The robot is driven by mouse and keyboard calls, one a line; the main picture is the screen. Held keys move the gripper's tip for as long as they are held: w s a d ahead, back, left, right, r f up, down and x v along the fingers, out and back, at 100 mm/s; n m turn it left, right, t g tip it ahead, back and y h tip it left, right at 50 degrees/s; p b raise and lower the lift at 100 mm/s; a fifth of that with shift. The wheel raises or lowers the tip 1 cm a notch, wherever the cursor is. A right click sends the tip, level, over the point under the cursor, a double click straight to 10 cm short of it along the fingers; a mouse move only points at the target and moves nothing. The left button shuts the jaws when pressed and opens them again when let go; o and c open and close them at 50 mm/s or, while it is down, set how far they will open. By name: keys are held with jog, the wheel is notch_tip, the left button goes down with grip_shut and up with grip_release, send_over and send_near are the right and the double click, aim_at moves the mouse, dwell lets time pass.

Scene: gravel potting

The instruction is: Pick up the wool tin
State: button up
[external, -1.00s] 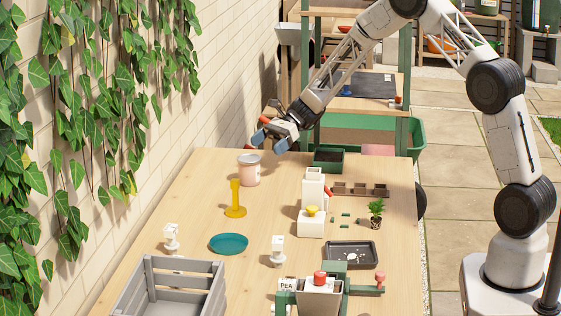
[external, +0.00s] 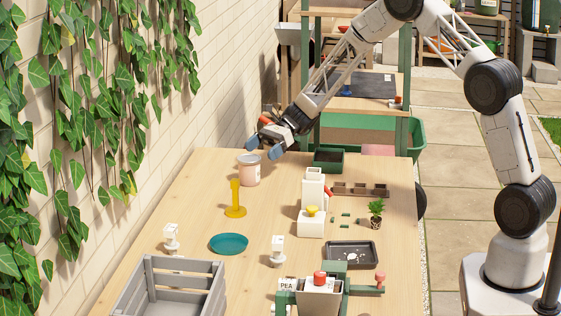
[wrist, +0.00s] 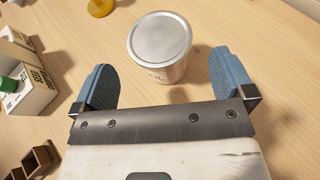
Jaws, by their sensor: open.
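The wool tin (external: 249,171) is a pinkish can with a pale grey lid. It stands upright on the table near the far left edge. In the wrist view the tin (wrist: 161,48) is ahead of and between my two blue fingers, with its grey lid facing up. My gripper (external: 264,147) is open and empty, just above and behind the tin in the external view; its fingertips also show in the wrist view (wrist: 160,78). A gap shows between the tin and each finger in the wrist view.
A yellow stand (external: 235,204) is in front of the tin. A teal saucer (external: 229,244), a white box with a yellow knob (external: 311,225) and a grey crate (external: 165,290) stand nearer the camera.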

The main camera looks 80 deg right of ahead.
aim_at(255, 155)
jog(key=shift+x, duration=2.6)
jog(key=c, duration=0.9)
